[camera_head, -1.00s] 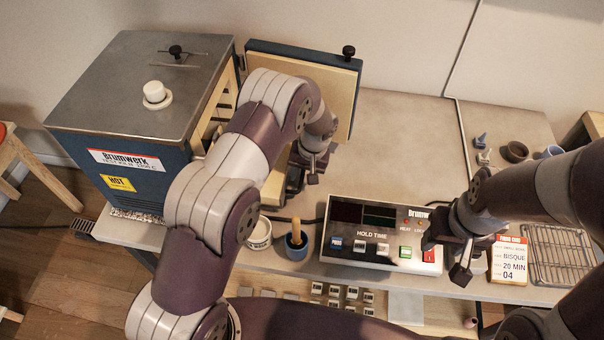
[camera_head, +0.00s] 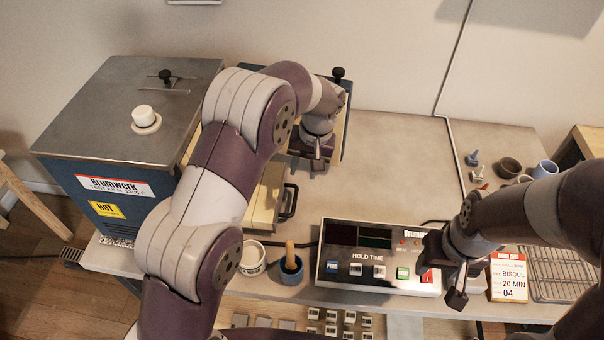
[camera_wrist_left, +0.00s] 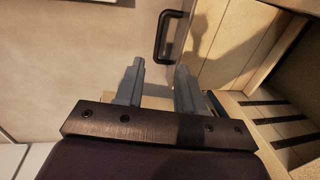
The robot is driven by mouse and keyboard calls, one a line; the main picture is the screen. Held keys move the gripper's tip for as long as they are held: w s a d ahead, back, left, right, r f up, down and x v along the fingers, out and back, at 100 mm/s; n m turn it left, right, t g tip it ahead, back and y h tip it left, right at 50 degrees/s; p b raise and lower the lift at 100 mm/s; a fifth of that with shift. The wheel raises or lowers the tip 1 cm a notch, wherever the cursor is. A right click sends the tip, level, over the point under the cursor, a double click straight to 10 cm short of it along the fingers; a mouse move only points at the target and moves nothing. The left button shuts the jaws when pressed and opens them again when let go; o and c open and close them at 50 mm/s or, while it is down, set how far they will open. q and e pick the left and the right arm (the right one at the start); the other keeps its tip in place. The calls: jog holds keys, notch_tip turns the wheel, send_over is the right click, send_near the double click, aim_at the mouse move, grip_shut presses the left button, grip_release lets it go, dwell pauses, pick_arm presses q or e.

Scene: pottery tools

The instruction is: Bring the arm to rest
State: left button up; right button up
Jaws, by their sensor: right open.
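My left arm (camera_head: 245,130) reaches in front of the blue kiln (camera_head: 110,190) and partly hides it. My left gripper (camera_head: 316,162) hangs beside the kiln's open door (camera_head: 341,125). In the left wrist view its two grey fingers (camera_wrist_left: 158,88) stand apart with nothing between them. A black handle (camera_wrist_left: 166,36) on a cream part lies past the fingertips; it also shows in the head view (camera_head: 289,203), below the gripper. My right gripper (camera_head: 459,284) is open, at the right end of the control box (camera_head: 375,285). Its fingertips are partly hidden.
A white pot (camera_head: 251,262) and a blue cup (camera_head: 291,271) with a wooden tool stand left of the control box. A firing card (camera_head: 508,277) and a wire rack (camera_head: 562,272) are at the right. The back middle of the table is clear.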

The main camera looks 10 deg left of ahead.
dwell(0.4)
pick_arm(q)
jog(key=s+a+r+h, duration=0.1)
jog(key=s+a, duration=0.3)
jog(key=s, duration=0.7)
jog(key=s+a+r+t+h, duration=0.1)
jog(key=s+a, duration=0.3)
jog(key=s, duration=0.6)
jog(key=shift+s+r+m, duration=0.3)
jog(key=shift+s+r, duration=0.1)
jog(key=shift+r, duration=0.45)
jog(key=shift+s+a, duration=0.1)
jog(key=shift+s, duration=0.1)
jog(key=shift+w, duration=0.1)
